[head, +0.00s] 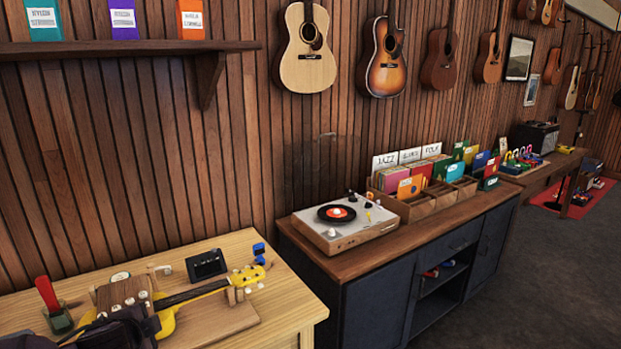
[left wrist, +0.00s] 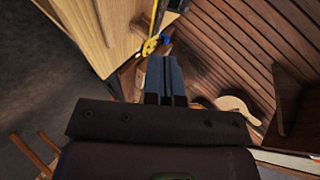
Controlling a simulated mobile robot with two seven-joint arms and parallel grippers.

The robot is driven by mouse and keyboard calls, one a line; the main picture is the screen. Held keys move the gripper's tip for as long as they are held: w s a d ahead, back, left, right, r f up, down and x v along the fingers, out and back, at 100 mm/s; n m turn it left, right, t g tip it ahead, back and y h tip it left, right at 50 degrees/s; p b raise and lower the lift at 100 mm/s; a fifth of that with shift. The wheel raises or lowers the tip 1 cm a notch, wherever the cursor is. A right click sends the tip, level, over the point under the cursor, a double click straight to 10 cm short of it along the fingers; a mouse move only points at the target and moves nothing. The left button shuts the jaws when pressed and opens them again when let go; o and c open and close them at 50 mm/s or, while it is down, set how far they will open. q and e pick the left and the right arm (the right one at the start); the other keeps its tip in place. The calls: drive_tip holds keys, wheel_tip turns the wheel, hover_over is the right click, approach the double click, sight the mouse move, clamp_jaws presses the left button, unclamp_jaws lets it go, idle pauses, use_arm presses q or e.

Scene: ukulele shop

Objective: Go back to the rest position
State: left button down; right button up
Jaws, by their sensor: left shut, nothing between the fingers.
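My left gripper (left wrist: 165,62) shows in the left wrist view with its two dark fingers together and nothing between them. Beyond its fingertips are the yellow headstock (left wrist: 150,47) of a ukulele and a small blue thing, apart from the fingers as far as I can tell. In the head view, a dark part of my left arm or gripper covers the near end of the yellow ukulele (head: 205,292) at the bottom left; the fingers cannot be made out there. The ukulele lies on the light wooden workbench (head: 285,300). My right gripper is in neither view.
On the workbench are a small dark device (head: 206,264), a blue clip-on piece (head: 259,252) and a glass (head: 58,318) with a red-handled tool. A turntable (head: 345,222) and record crates (head: 420,205) stand on the dark cabinet.

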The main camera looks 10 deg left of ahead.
use_arm(q)
drive_tip(key=s+d+f+n+t+h, duration=0.1)
drive_tip(key=s+d+f+h, duration=0.15)
drive_tip(key=d, duration=0.35)
drive_tip(key=s+d+f+n+t+h, duration=0.1)
drive_tip(key=d+f+h, duration=0.2)
drive_tip(key=d, duration=0.2)
drive_tip(key=s+f+n+y, duration=0.1)
drive_tip(key=s+f+n, duration=0.3)
drive_tip(key=s+f, duration=0.2)
drive_tip(key=s+f+n+g+y, duration=0.1)
drive_tip(key=s+f+n, duration=0.3)
drive_tip(key=s, duration=0.7)
wheel_tip(320, 180, down, 3)
drive_tip(key=shift+s+d+r+n+y, duration=0.2)
drive_tip(key=shift+s+d+n+y, duration=0.05)
drive_tip(key=shift+d+n+y, duration=0.2)
drive_tip(key=shift+a, duration=0.1)
